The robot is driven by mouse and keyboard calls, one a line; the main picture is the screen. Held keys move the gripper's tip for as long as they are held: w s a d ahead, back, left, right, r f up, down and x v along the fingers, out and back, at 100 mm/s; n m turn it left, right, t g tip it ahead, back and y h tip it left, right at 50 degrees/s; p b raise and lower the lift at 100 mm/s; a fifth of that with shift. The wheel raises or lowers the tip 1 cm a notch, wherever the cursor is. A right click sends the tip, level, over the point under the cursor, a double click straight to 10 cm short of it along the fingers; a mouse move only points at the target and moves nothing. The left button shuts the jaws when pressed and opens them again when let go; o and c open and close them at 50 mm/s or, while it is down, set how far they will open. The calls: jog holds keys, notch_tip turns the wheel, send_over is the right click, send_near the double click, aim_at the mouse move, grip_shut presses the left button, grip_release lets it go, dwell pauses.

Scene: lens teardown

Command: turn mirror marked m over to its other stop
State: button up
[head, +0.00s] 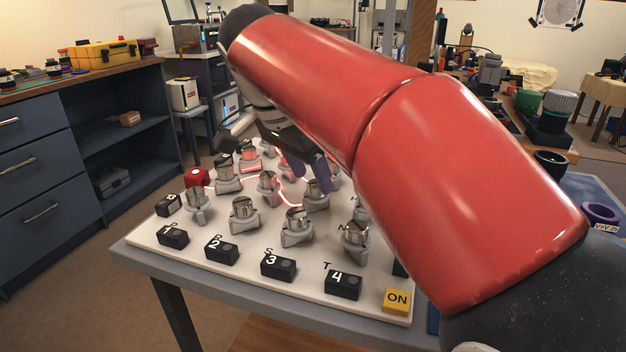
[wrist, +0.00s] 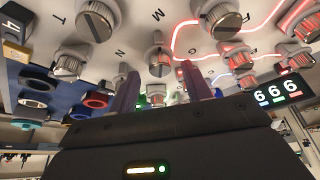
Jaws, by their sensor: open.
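My gripper (head: 312,186) is open above the white board (head: 150,233), with its purple fingers pointing down. One mirror (head: 316,196) on a grey round mount stands just below the fingertips. In the wrist view this mirror (wrist: 159,55) lies just beyond the gap between the two fingers (wrist: 160,84), and nothing is held. Its face is seen nearly edge-on. The letters on the board are small and tilted, so I cannot be sure which one is m; the mirror between the fingers looks the likeliest.
Similar mirrors stand close around, such as one at the front (head: 297,228). Glowing red beam lines cross the board. Black numbered blocks and a yellow ON button (head: 396,300) line the front edge. A display (wrist: 277,91) reads 666. My arm hides the board's right side.

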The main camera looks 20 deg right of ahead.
jog(key=shift+x, duration=0.85)
jog(key=c, duration=1)
